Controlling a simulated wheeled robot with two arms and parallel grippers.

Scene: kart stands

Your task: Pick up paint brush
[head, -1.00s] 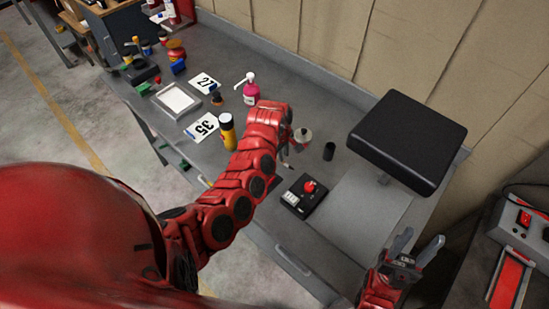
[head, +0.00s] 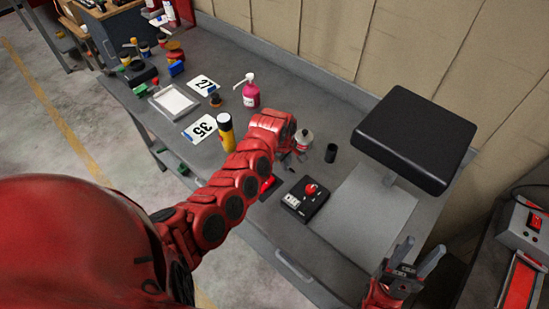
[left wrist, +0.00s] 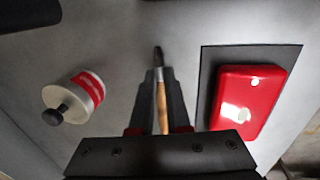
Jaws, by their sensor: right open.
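The paint brush (left wrist: 161,103), with a wooden handle and dark tip, lies lengthwise between the fingers of my left gripper (left wrist: 159,76) in the left wrist view. The fingertips are close beside its upper part; whether they press on it I cannot tell. In the head view my left gripper (head: 287,161) points down at the bench beside the white and red can, largely hidden by its wrist. The brush cannot be made out there. My right gripper (head: 420,252) is open and empty at the lower right, near the bench's front right part.
In the left wrist view a white can with a red band (left wrist: 75,97) stands left of the brush, and a red object (left wrist: 248,100) lies right. The head view shows a black switch box (head: 305,198), black cylinder (head: 331,153), yellow-black bottle (head: 226,132), pink pump bottle (head: 251,93) and black screen (head: 415,138).

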